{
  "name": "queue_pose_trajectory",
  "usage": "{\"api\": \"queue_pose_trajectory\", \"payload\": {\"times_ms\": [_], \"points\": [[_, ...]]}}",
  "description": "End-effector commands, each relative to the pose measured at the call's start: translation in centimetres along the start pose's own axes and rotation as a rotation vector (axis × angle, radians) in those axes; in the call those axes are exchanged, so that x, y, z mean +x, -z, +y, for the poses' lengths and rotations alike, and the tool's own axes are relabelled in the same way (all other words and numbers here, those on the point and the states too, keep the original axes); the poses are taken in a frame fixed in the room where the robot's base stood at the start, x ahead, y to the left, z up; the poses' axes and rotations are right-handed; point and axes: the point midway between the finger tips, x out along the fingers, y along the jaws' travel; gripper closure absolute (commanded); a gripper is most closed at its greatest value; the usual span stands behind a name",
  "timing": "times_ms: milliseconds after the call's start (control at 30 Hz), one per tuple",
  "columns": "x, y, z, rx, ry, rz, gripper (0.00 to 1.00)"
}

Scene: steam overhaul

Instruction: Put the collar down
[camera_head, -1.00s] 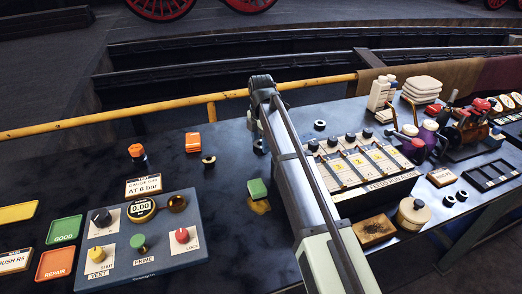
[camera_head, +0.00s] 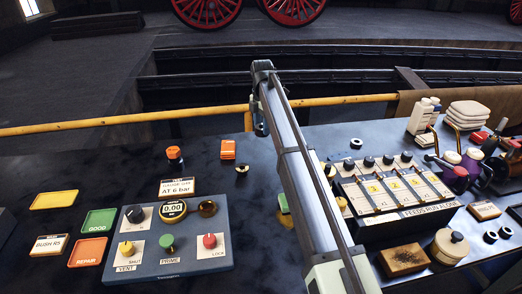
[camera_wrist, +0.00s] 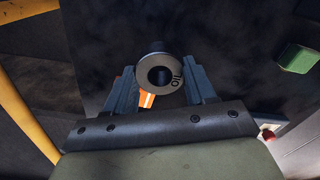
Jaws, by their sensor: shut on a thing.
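The collar (camera_wrist: 145,64) is a dark steel ring with a round bore and pale marks on its face. It shows in the wrist view between the two fingers of my gripper (camera_wrist: 160,88), which is shut on it. In the head view my gripper (camera_head: 260,122) hangs at the far end of the arm, near the yellow rail and right of the orange box (camera_head: 228,149). The collar cannot be made out there. In the wrist view the orange box (camera_wrist: 147,100) shows partly behind the collar, lower down.
A green block (camera_head: 283,203) is partly hidden by my arm; it also shows in the wrist view (camera_wrist: 298,58). A small dark ring-like part (camera_head: 242,169) sits near the box. The control panel (camera_head: 190,254) stands front left, the feeds rack (camera_head: 395,207) right.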

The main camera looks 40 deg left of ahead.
Motion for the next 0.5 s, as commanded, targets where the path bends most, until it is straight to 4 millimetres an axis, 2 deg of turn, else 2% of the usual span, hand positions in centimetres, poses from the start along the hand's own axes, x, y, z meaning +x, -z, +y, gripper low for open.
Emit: {"api": "queue_pose_trajectory", "payload": {"times_ms": [33, 133, 333, 500], "points": [[-0.3, -0.5, 1.4, -0.001, -0.002, -0.001, 0.96], [-0.6, -0.9, 2.5, -0.002, -0.007, -0.003, 0.96], [-0.2, -1.2, 3.1, -0.007, -0.018, -0.007, 0.96], [1.8, -1.2, 3.0, -0.01, -0.021, -0.008, 0.96]]}}
